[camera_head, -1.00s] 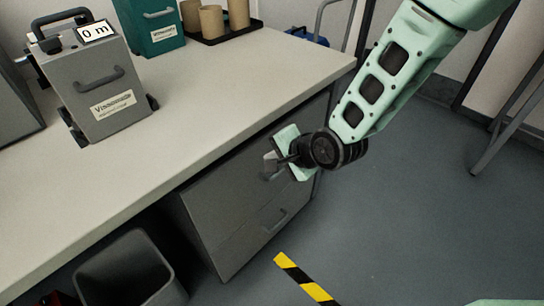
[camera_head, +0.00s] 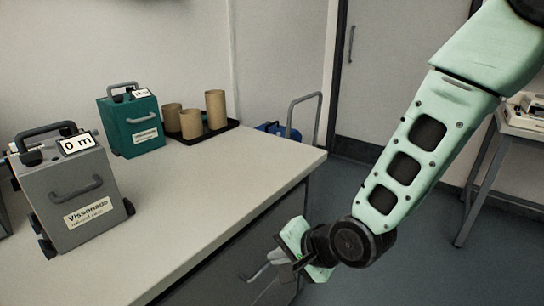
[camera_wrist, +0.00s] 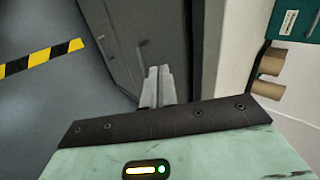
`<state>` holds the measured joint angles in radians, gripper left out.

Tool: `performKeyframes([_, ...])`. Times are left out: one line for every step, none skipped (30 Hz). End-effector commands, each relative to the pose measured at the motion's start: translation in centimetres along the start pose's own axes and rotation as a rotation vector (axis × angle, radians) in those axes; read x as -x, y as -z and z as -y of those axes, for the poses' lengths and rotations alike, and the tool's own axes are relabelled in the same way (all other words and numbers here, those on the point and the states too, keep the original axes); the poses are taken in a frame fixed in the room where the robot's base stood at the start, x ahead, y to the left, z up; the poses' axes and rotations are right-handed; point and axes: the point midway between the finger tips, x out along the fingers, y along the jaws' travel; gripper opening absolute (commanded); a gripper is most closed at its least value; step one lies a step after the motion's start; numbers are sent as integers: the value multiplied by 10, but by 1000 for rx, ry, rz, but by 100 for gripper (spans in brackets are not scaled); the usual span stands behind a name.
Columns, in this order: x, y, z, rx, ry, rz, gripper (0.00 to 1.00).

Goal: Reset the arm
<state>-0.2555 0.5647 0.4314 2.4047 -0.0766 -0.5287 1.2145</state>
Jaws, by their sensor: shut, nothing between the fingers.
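My arm comes in from the upper right of the head view, pale green with dark cut-outs. My gripper (camera_head: 262,272) is at its lower end, in front of the bench's drawer side and below the level of the worktop. In the wrist view my gripper (camera_wrist: 158,76) shows two grey fingers side by side, shut with nothing between them. Behind them are the dark grey drawer fronts (camera_wrist: 140,25). The gripper appears apart from the bench.
The worktop (camera_head: 200,190) carries a grey machine (camera_head: 75,195) marked "0 m", a teal machine (camera_head: 132,125) and a black tray (camera_head: 205,133) with brown cardboard tubes (camera_head: 215,108). A side table (camera_head: 525,120) stands at right. Yellow-black tape (camera_wrist: 40,58) marks the floor.

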Motion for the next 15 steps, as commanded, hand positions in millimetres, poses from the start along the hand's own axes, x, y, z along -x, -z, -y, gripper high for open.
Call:
performKeyframes([9, -3, 1, 64, -28, 3, 0])
performKeyframes([15, -5, -1, 114, -56, 8, 0])
performKeyframes([26, -8, -3, 194, -99, 17, 0])
performKeyframes([36, -11, -6, 262, -136, 27, 0])
performKeyframes([46, -14, -10, 335, -176, 41, 0])
performKeyframes([62, -19, -15, 434, -230, 65, 0])
performKeyframes([74, -22, -19, 506, -269, 86, 0])
performKeyframes([86, -26, -24, 573, -307, 111, 0])
performKeyframes([100, -31, -30, 655, -351, 144, 0])
performKeyframes([111, -35, -34, 712, -381, 170, 0])
performKeyframes([121, -38, -38, 762, -408, 197, 0])
performKeyframes([134, -42, -44, 824, -440, 231, 0])
performKeyframes([143, -45, -48, 867, -461, 257, 0])
performKeyframes([152, -48, -51, 908, -480, 284, 0])
performKeyframes([163, -52, -56, 958, -503, 319, 0])
